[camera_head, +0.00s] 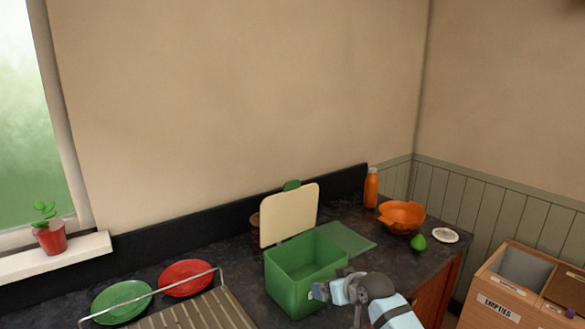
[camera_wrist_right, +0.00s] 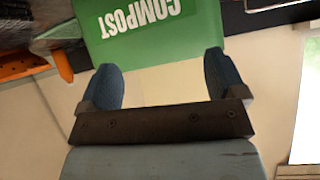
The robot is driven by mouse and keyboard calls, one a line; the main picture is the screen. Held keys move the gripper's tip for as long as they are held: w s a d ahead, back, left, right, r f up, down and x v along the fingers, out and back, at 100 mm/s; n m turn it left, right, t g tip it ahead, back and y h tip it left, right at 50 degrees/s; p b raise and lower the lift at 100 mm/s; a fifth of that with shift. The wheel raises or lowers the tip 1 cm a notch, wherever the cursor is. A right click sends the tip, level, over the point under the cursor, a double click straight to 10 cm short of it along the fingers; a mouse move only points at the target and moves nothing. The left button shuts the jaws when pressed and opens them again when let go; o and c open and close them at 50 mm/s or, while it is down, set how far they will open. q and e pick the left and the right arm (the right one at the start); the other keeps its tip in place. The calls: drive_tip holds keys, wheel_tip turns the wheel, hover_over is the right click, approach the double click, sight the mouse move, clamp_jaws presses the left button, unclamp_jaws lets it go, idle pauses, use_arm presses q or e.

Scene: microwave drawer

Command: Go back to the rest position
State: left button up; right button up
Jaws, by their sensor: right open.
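My right arm comes in at the bottom of the head view, and its gripper (camera_head: 322,291) is close to the front right side of the green compost bin (camera_head: 290,290). In the right wrist view the gripper (camera_wrist_right: 164,80) is open, with two dark blue fingers apart and nothing between them. The bin, labelled "COMPOST" (camera_wrist_right: 146,22), is just beyond the fingertips there; I cannot tell whether they touch. My left gripper is not in view.
A dish rack (camera_head: 190,312), a green plate (camera_head: 121,301) and a red plate (camera_head: 186,278) are at the left. An orange bowl (camera_head: 402,217), an orange bottle (camera_head: 371,188), a green fruit (camera_head: 418,243) and a white dish (camera_head: 445,236) are at the right. An "EMPTIES" crate (camera_head: 499,309) stands right of the counter.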

drive_tip(key=s+d+f+m, duration=0.1)
drive_tip(key=s+d+f, duration=0.2)
drive_tip(key=s+f, duration=0.9)
drive_tip(key=s+d+f+h, duration=0.1)
drive_tip(key=s+d+f, duration=0.2)
drive_tip(key=s, duration=1.1)
drive_tip(key=s+d+f+m+t+h, duration=0.1)
drive_tip(key=s+d+f, duration=0.2)
drive_tip(key=s, duration=1.1)
drive_tip(key=shift+s+f+h+p, duration=0.15)
drive_tip(key=shift+f+h+p, duration=0.15)
drive_tip(key=shift+f+p, duration=0.25)
